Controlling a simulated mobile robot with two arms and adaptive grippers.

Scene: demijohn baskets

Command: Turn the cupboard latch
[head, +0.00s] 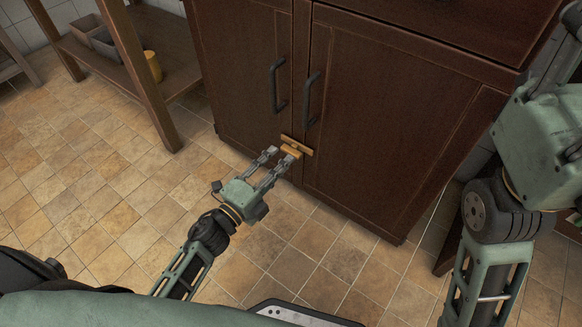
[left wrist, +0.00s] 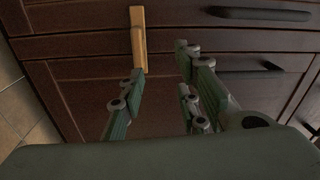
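The cupboard (head: 400,110) is dark brown with two doors and dark bar handles. Its yellowish latch (head: 297,145) lies across the seam between the doors, below the handles. My left gripper (head: 283,154) is at the latch with its fingers spread apart. In the left wrist view the latch (left wrist: 138,38) is a tan bar just beyond the tip of the left-hand finger, not centred between the fingers (left wrist: 163,62). I cannot tell whether that finger touches it. My right arm shows at the right of the head view, but its gripper is out of frame.
A wooden shelf (head: 150,75) with grey bins (head: 95,38) and a yellow container (head: 153,66) stands left of the cupboard. The tiled floor (head: 110,180) in front is clear. Another wooden piece of furniture (head: 452,240) stands at the right.

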